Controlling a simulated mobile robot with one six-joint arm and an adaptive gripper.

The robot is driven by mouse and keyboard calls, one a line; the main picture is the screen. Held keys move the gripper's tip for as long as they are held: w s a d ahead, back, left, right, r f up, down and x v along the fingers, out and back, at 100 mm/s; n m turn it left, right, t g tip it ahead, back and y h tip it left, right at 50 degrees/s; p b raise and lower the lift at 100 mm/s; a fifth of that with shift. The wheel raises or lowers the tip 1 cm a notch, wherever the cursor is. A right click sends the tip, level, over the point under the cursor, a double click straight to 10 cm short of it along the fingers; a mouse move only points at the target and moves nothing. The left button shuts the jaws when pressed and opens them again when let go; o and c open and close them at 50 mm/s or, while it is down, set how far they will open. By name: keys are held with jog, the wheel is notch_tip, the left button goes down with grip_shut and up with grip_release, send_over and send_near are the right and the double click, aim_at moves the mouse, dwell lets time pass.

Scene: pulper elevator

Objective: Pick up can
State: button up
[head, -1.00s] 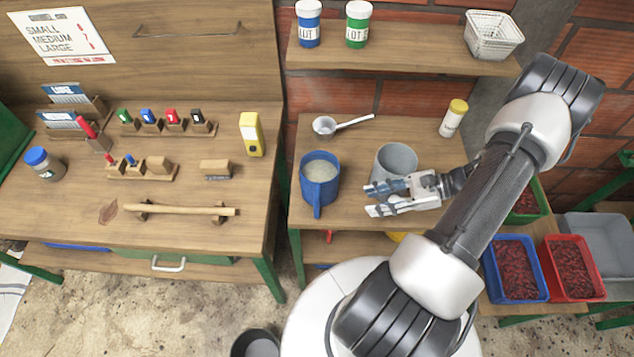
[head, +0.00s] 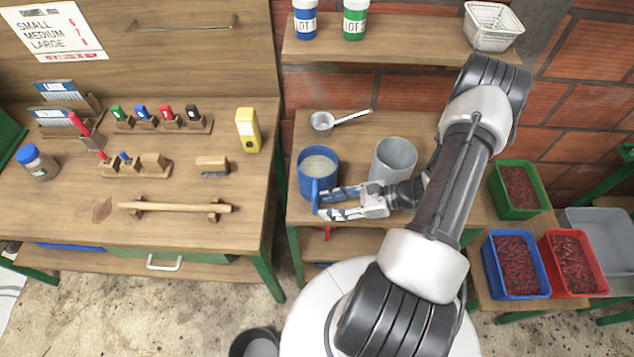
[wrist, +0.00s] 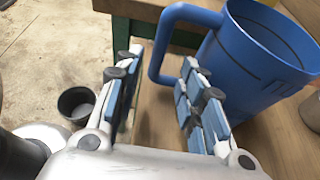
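A blue can with a side handle (head: 318,173) stands upright on the small wooden table, with pale contents inside. In the wrist view the blue can (wrist: 245,65) fills the upper right, and its handle points left. My gripper (head: 322,203) is open and empty at the handle. In the wrist view the handle lies just ahead of the gap between the fingertips (wrist: 161,63); I cannot tell if they touch it. A grey cylinder (head: 394,160) stands right of the blue can, close behind my gripper, its lower part partly hidden.
A metal scoop (head: 323,122) lies behind the blue can. The workbench (head: 70,205) with tools is to the left, across a narrow gap. Blue (head: 515,265), red (head: 573,263) and green (head: 517,190) crates of red berries sit at right. A shelf (head: 390,45) hangs above.

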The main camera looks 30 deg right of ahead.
aim_at(315, 207)
jog(key=x, duration=0.2)
jog(key=b+x, duration=0.1)
jog(key=x, duration=0.1)
jog(key=shift+w+a, duration=0.1)
jog(key=shift+a, duration=0.45)
jog(key=shift+r, duration=0.1)
jog(key=shift+c, duration=0.5)
grip_shut()
